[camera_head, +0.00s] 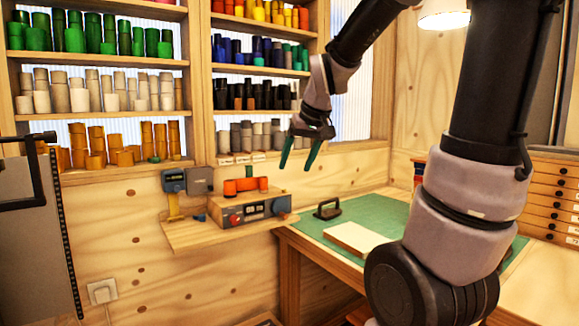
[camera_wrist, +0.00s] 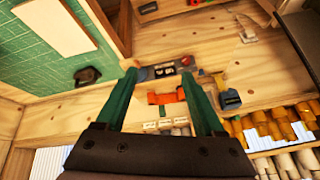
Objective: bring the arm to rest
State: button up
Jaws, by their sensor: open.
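My gripper (camera_head: 300,154) hangs in the air in front of the wall shelves, with its two green fingers apart and nothing between them. It also shows in the wrist view (camera_wrist: 163,108), where the fingers frame the orange roll and the device on the small shelf behind. My arm comes down from the upper right in the head view, with its large dark and grey links over the right side. The gripper is apart from the shelf and the bench.
A small wall shelf (camera_head: 190,238) carries a grey device (camera_head: 255,210) and an orange roll (camera_head: 245,185). Shelves of coloured rolls (camera_head: 92,92) fill the wall behind. A green cutting mat (camera_head: 310,226), with a black-handled tool (camera_head: 327,210) and pale board (camera_head: 355,238), covers the bench.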

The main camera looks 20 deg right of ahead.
jog(key=s+r+m, duration=0.2)
jog(key=s, duration=0.5)
jog(key=s+d+r+m+t, duration=0.1)
jog(key=s+r+m, duration=0.1)
jog(key=s, duration=0.5)
jog(key=shift+d+t, duration=0.2)
jog(key=shift+t, duration=0.1)
jog(key=shift+s, duration=0.1)
